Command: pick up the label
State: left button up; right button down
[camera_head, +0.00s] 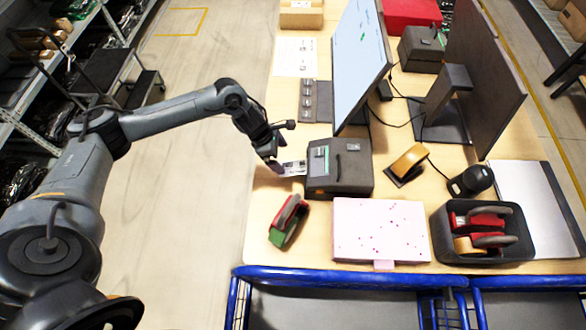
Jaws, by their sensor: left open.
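The label (293,168) is a small white printed slip sticking out of the left side of the dark grey label printer (350,176). The printer stands near the left edge of the wooden table. My left gripper (277,165) is at the left end of the label, over the table's edge. It is open, with its fingers close to the slip. I cannot tell whether the fingers touch the label. My right gripper is not in view.
A red and green tape dispenser (288,222), a pink spotted package (380,230) and a black bin (482,232) with tape dispensers lie near the front. A monitor (358,60) stands behind the printer. A blue-framed cart (350,272) is at the front edge.

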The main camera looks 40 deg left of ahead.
aim_at(293, 168)
pick_arm(q)
jog(key=x, duration=0.7)
jog(key=shift+w+d+f, duration=0.1)
jog(key=shift+w+d, duration=0.2)
jog(key=shift+w, duration=0.05)
jog(key=shift+f, duration=0.25)
jog(key=c, duration=0.8)
